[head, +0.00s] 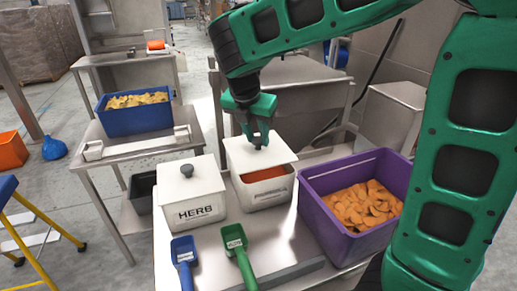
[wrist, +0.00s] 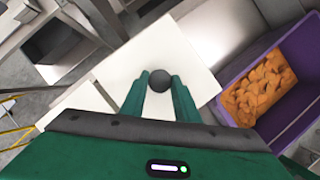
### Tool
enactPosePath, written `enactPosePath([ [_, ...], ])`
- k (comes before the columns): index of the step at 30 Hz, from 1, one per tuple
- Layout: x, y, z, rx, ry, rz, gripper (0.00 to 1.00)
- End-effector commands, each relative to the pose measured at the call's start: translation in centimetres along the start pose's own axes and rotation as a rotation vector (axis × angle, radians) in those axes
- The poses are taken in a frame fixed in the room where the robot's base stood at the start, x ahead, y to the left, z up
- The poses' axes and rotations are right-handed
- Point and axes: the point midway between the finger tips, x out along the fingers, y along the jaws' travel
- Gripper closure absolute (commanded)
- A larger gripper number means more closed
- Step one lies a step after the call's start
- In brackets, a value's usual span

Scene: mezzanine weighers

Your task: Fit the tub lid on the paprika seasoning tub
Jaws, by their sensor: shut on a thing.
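The tub lid (head: 277,154) is a white square plate with a dark round knob (wrist: 159,81). My gripper (head: 258,139) is shut on the knob, with one finger on each side of it in the wrist view. The paprika seasoning tub (head: 269,197) is white with a dark label on its front and stands on the metal table. The lid is above the tub's back part, apart from the front rim. Orange-red seasoning (head: 264,174) shows in the gap below the lid. The tub's back rim is hidden.
A lidded white HERB tub (head: 190,194) stands close on the left. A purple crate (head: 333,178) of orange pieces stands close on the right. A blue scoop (head: 184,250) and a green scoop (head: 236,243) lie in front. A blue crate (head: 136,120) stands on another table.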

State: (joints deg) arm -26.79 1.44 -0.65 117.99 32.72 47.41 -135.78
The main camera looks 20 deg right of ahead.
Motion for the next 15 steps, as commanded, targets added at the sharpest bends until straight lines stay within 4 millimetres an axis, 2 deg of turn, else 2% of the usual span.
enactPosePath([
  [3,1.2,-0.2,0.9,0.002,0.000,-0.001,1.00],
  [7,1.7,-0.2,1.1,0.000,0.000,0.000,1.00],
  [11,2.7,-0.2,0.8,-0.001,0.000,-0.001,1.00],
  [15,4.6,-0.3,0.0,-0.002,0.001,-0.002,1.00],
])
